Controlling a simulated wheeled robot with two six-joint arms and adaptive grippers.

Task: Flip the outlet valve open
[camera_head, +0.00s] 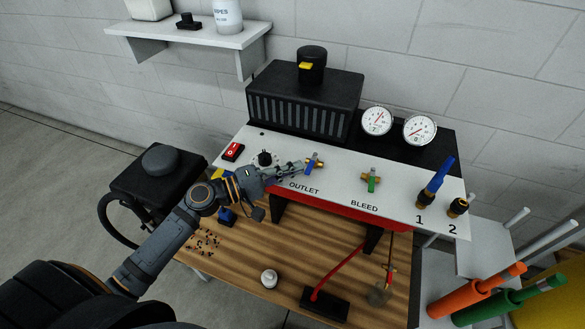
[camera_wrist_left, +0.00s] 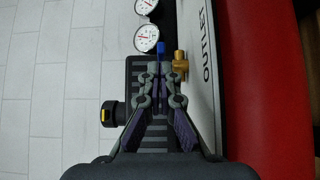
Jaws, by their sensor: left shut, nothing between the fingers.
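The outlet valve (camera_head: 313,162) has a brass body and a small blue handle, and sits on the white panel above the printed word OUTLET. In the left wrist view its brass body (camera_wrist_left: 180,62) shows just beyond the fingertips, with the blue handle (camera_wrist_left: 161,49) to its left. My left gripper (camera_head: 303,167) is shut and empty, with its fingertips close to the valve's left side. In the left wrist view, the left gripper (camera_wrist_left: 164,74) points at the blue handle. I cannot tell whether they touch. My right gripper is not in view.
A bleed valve (camera_head: 371,180) with a green handle is right of the outlet valve. Two gauges (camera_head: 398,125) stand behind. A dial (camera_head: 264,158) and red switch (camera_head: 233,152) are at the left. A black ribbed box (camera_head: 305,100) stands behind the panel.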

